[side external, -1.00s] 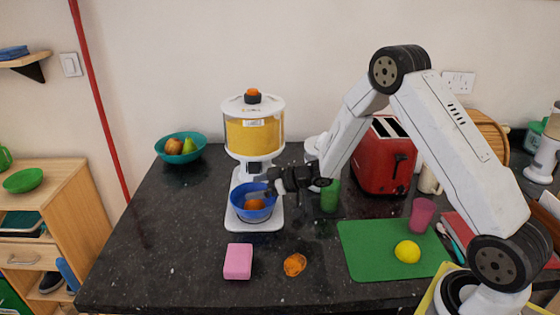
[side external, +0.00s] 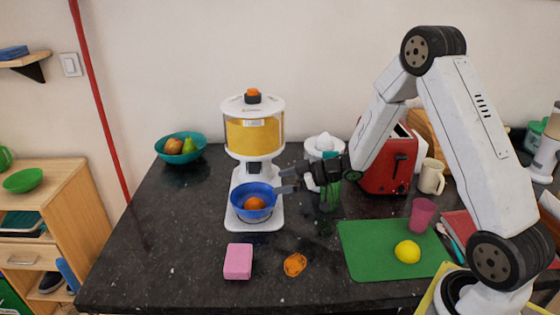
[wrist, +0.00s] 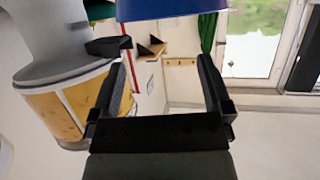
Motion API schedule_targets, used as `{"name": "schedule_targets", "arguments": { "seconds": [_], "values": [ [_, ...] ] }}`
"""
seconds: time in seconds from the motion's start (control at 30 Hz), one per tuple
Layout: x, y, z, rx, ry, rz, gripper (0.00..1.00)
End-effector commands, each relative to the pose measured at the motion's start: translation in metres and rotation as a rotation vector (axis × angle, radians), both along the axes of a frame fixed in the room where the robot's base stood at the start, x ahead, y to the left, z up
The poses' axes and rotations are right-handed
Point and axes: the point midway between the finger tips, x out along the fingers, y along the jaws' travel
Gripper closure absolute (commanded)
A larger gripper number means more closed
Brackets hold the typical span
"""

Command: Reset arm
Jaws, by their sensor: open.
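My gripper (side external: 287,182) is open and empty in the side external view. Its fingers point left, just right of the blue bowl (side external: 240,205). The blue bowl's edge (wrist: 170,8) shows at the top there, and part of the dispenser (wrist: 65,105) at the left.
A red toaster (side external: 388,170), white mug (side external: 431,177), green cup (side external: 330,197) and white juicer (side external: 322,145) stand near my arm. A green mat (side external: 370,255) bears a lemon (side external: 407,251).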

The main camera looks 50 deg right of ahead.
Motion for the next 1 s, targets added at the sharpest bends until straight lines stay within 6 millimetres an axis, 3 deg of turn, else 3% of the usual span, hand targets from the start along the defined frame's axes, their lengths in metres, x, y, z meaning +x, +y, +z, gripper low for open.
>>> {"name": "schedule_targets", "arguments": {
  "seconds": [0.6,1.0],
  "values": [
    [0.000,0.000,0.002,-0.020,0.010,-0.022,0.00],
    [-0.009,0.000,0.012,-0.188,0.154,-0.254,0.00]
  ]
}}
